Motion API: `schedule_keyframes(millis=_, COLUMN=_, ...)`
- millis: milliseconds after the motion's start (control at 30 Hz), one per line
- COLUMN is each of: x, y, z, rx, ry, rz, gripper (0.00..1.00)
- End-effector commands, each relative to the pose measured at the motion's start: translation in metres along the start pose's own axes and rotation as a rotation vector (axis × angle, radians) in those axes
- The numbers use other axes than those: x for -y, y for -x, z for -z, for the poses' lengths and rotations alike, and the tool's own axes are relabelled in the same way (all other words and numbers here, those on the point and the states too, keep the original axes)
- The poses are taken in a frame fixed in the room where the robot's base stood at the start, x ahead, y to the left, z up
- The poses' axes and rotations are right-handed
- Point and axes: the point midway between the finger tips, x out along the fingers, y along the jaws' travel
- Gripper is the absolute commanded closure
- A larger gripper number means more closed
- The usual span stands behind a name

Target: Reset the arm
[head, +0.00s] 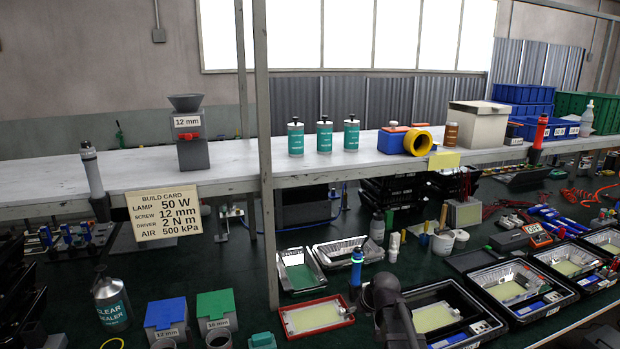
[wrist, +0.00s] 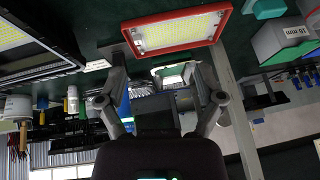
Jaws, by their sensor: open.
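My gripper (wrist: 158,62) shows in the wrist view with its two fingers spread apart and nothing held between them. A red-rimmed floodlight housing (wrist: 180,33) with a pale yellow panel lies beyond the fingertips in that view. It also shows in the head view (head: 316,317) on the dark green bench, left of a dark part of my arm (head: 388,292) at the bottom centre. The head view does not clearly show the fingers.
Black-rimmed housings (head: 446,299) stand right of my arm. A blue-topped driver (head: 357,268) stands upright close behind it. Blue (head: 166,314) and green (head: 215,304) lidded bins stand left. A shelf (head: 340,176) and its grey post (head: 264,220) rise behind.

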Motion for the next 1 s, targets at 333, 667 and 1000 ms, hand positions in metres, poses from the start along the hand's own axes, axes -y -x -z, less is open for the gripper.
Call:
schedule_keyframes(millis=333, x=0.019, y=0.052, z=-0.155, rx=0.376, ry=-0.179, rz=-0.161, gripper=0.14)
schedule_keyframes(millis=667, x=0.019, y=0.065, z=-0.182, rx=0.454, ry=-0.230, rz=-0.216, gripper=0.14)
schedule_keyframes(millis=1000, x=0.019, y=0.064, z=-0.181, rx=0.453, ry=-0.229, rz=-0.214, gripper=0.14)
